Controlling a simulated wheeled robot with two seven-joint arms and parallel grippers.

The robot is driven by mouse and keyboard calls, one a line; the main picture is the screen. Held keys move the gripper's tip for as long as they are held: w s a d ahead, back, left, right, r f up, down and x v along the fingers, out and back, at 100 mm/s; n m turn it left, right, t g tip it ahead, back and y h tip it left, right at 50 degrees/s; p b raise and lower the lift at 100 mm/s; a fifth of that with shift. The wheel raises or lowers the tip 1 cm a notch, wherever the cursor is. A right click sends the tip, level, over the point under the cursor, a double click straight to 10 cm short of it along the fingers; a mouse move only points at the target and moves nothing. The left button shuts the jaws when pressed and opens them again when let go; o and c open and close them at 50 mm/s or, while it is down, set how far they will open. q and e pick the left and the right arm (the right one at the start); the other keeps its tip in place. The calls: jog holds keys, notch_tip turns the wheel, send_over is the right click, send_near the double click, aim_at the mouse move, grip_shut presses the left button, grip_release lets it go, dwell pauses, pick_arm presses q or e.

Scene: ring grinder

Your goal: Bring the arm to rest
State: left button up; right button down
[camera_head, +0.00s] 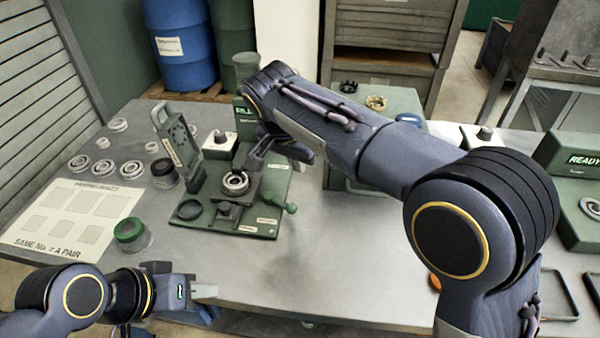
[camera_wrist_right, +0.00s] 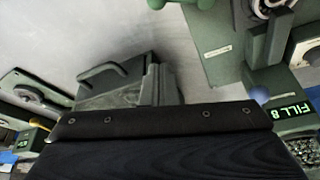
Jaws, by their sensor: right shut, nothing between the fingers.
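My right arm reaches from the right across the table in the head view. Its gripper (camera_head: 262,158) hangs above the green fixture (camera_head: 262,217), close to the bearing ring (camera_head: 236,183) seated there. The right gripper is shut and empty; its dark fingers (camera_wrist_right: 155,85) also show in the right wrist view. Whether it touches the fixture is hard to tell. My left gripper (camera_head: 203,290) is low at the front left, by the table's front edge, apart from the objects. Whether its fingers are open or shut is unclear.
Several bearing rings (camera_head: 103,168) lie at the left, by a white pairing sheet (camera_head: 72,216) and a green-lidded jar (camera_head: 131,234). An upright grey plate (camera_head: 178,143) stands beside the fixture. A green READY station (camera_head: 572,185) is at the right. The table's front middle is clear.

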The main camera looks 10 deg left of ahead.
jog(key=shift+s+r, duration=0.25)
jog(key=shift+r, duration=0.4)
jog(key=s+d+r+n+y, duration=0.15)
jog(key=s+d, duration=0.35)
jog(key=d, duration=0.6)
jog(key=s+d+y, duration=0.3)
jog(key=s+d, duration=0.1)
jog(key=d, duration=0.7)
jog(key=s+d+f+t, duration=0.1)
jog(key=s+d+f, duration=0.1)
jog(key=s, duration=0.6)
jog(key=s+d+f+n+t+p, duration=0.1)
jog(key=s+d+f, duration=0.2)
jog(key=s, duration=0.6)
notch_tip(320, 180, down, 2)
jog(key=shift+s+d+f+y, duration=0.2)
jog(key=shift+f+y, duration=0.05)
jog(key=shift+y, duration=0.2)
jog(key=shift+n, duration=0.25)
